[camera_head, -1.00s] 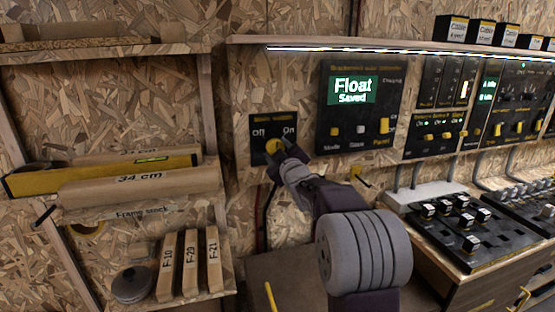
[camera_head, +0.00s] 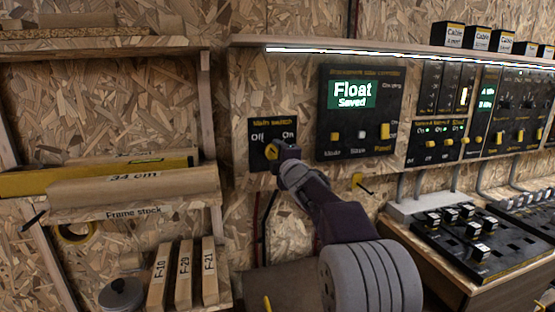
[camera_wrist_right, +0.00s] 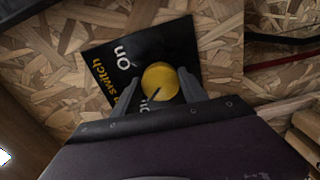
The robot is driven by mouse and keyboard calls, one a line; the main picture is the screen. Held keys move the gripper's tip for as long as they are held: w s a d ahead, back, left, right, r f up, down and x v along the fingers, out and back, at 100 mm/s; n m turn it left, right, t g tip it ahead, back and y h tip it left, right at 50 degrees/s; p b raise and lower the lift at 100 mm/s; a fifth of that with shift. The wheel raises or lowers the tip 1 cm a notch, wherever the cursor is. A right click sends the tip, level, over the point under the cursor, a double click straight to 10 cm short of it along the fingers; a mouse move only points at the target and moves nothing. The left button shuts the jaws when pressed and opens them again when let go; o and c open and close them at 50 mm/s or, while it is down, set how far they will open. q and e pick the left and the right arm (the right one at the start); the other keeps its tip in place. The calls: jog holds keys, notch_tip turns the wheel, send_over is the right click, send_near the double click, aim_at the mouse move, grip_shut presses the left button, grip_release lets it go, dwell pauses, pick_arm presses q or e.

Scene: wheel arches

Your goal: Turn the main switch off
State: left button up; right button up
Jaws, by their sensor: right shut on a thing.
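The main switch is a black panel (camera_head: 259,134) on the chipboard wall, labelled "Main switch" with "Off" at left and "On" at right. Its round yellow knob (camera_head: 271,151) is partly hidden by my right gripper (camera_head: 277,153). In the right wrist view the yellow knob (camera_wrist_right: 160,81) with a dark pointer mark sits between the two fingers of my right gripper (camera_wrist_right: 162,92), which is shut on it. Which label the pointer faces is hard to tell. My left gripper is not in view.
Right of the switch hangs a controller panel (camera_head: 331,110) whose screen reads "Float Saved". More switch panels (camera_head: 440,120) follow to the right, above a bench with a black connector board (camera_head: 455,237).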

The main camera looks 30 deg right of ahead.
jog(key=shift+n, duration=0.4)
jog(key=o, duration=1.4)
jog(key=shift+c, duration=0.2)
jog(key=v, duration=0.9)
